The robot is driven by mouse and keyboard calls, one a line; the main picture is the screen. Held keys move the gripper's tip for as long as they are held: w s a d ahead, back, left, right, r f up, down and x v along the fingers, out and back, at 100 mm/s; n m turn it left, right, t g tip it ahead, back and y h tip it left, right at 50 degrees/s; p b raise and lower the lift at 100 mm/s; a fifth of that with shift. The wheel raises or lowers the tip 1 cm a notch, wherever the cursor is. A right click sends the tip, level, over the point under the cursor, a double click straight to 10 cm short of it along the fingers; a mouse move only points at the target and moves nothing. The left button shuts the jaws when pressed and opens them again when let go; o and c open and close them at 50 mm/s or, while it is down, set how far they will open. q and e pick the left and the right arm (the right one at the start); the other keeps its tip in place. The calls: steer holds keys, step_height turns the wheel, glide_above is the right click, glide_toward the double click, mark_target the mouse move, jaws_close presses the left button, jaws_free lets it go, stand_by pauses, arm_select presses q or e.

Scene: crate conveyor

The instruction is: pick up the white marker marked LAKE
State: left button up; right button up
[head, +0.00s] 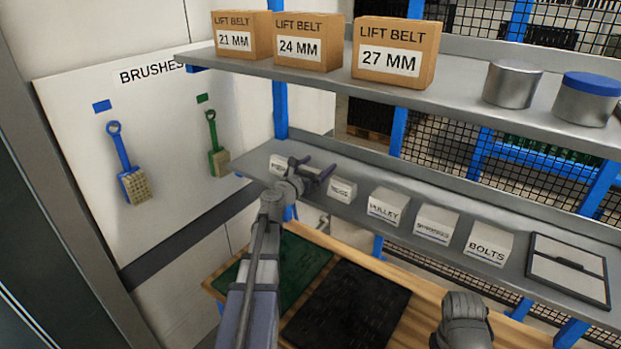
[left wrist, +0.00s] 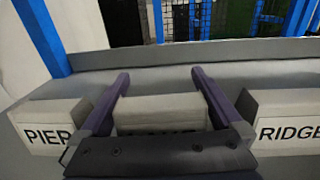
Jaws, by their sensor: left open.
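My left gripper (head: 316,169) is open over the lower shelf, with one finger on each side of a white block (left wrist: 162,110). In the left wrist view this block stands between the fingers (left wrist: 160,80). Its front label is mostly covered by the gripper body, so I cannot read it. A white block reading PIER (left wrist: 45,130) stands to its left, and one reading RIDGE (left wrist: 285,120) to its right. In the head view the arm and gripper cover much of this group. My right gripper is not in view.
Further right on the lower shelf (head: 375,225) stand white boxes, including PULLEY (head: 386,207) and BOLTS (head: 488,244), and a flat framed panel (head: 568,268). The upper shelf (head: 460,97) above holds cartons (head: 397,52) and cans (head: 512,84). Blue posts stand behind.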

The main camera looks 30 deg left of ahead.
arm_select(q)
steer(key=shift+c, duration=0.6)
steer(key=c, duration=0.9)
steer(key=shift+r, duration=0.1)
